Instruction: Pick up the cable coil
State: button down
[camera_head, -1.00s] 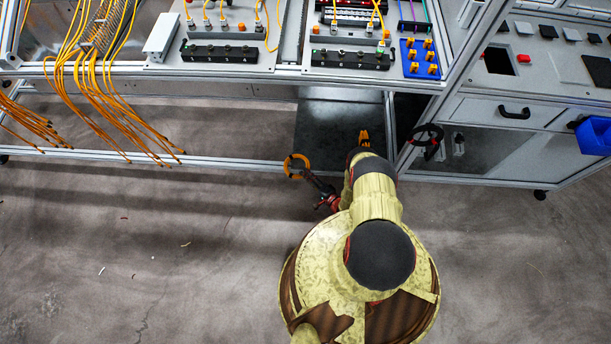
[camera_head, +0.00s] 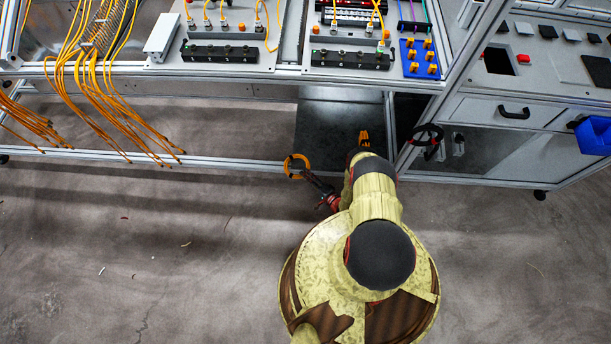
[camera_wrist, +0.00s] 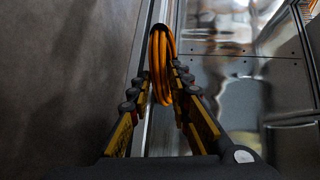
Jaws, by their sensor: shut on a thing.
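The orange cable coil (camera_head: 288,164) is a small upright ring at the front lower rail of the workbench in the head view. My gripper (camera_head: 302,175) reaches it from the lower right and is shut on it. In the wrist view the coil (camera_wrist: 161,68) shows edge-on between the two finger rows of my gripper (camera_wrist: 161,82), and its lower part hangs between them. I cannot tell whether the coil touches the rail behind it.
The workbench's lower rail (camera_head: 220,164) runs behind the coil, with a dark lower shelf (camera_head: 340,125) beyond. Orange cables (camera_head: 105,100) hang at the left. A blue bin (camera_head: 594,136) is at far right. Floor in front is mostly clear.

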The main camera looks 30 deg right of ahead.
jog(key=shift+s+f, duration=0.25)
jog(key=shift+f, duration=0.05)
notch_tip(320, 180, up, 3)
jog(key=shift+w+f+p, duration=0.1)
jog(key=shift+f+p, duration=0.1)
jog(key=shift+p, duration=0.6)
jog(key=r+p+v, duration=0.2)
jog(key=v, duration=1.2)
jog(key=shift+r, duration=0.3)
